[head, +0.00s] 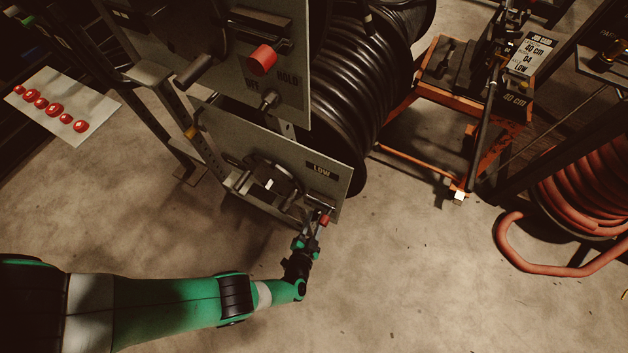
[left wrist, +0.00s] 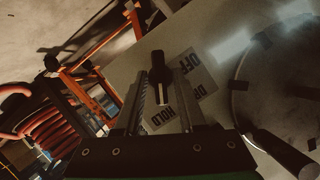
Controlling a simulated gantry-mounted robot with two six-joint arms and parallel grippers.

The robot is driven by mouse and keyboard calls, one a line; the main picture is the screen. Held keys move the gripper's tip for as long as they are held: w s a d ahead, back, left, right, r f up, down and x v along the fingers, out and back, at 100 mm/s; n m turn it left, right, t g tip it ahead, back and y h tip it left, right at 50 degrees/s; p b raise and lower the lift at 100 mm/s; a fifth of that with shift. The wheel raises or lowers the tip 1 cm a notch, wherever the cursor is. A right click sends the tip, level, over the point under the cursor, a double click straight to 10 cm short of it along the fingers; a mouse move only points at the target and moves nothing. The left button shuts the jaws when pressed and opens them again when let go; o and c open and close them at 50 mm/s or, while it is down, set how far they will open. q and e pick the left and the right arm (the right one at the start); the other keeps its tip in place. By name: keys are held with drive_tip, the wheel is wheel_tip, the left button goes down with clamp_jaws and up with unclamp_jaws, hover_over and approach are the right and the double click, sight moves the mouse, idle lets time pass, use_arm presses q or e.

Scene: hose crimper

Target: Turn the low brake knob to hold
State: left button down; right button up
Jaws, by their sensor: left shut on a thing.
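The lower panel (head: 262,140) of the reel stand carries a LOW sign. In the head view my left gripper (head: 319,226) is at this panel's lower right corner, beside a small red part (head: 325,219). In the left wrist view my left gripper (left wrist: 160,98) has its fingers on both sides of the dark low brake knob (left wrist: 158,68), shut on it. A label (left wrist: 184,88) behind it reads OFF, a partly hidden word starting DR, and HOLD. The fingers cover part of the knob, so I cannot tell its exact setting. My right gripper is not in view.
The upper panel (head: 215,50) has another red knob (head: 262,60) with OFF and HOLD marks. A black hose reel (head: 355,95) stands behind the panels. An orange stand (head: 430,90) and a red hose coil (head: 590,190) are at right. The front floor is clear.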

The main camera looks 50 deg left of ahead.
use_arm(q)
drive_tip(key=c, duration=0.8)
unclamp_jaws()
drive_tip(key=p+v, duration=0.5)
drive_tip(key=v, duration=0.6)
drive_tip(key=shift+s+d, duration=0.15)
drive_tip(key=shift+s, duration=0.1)
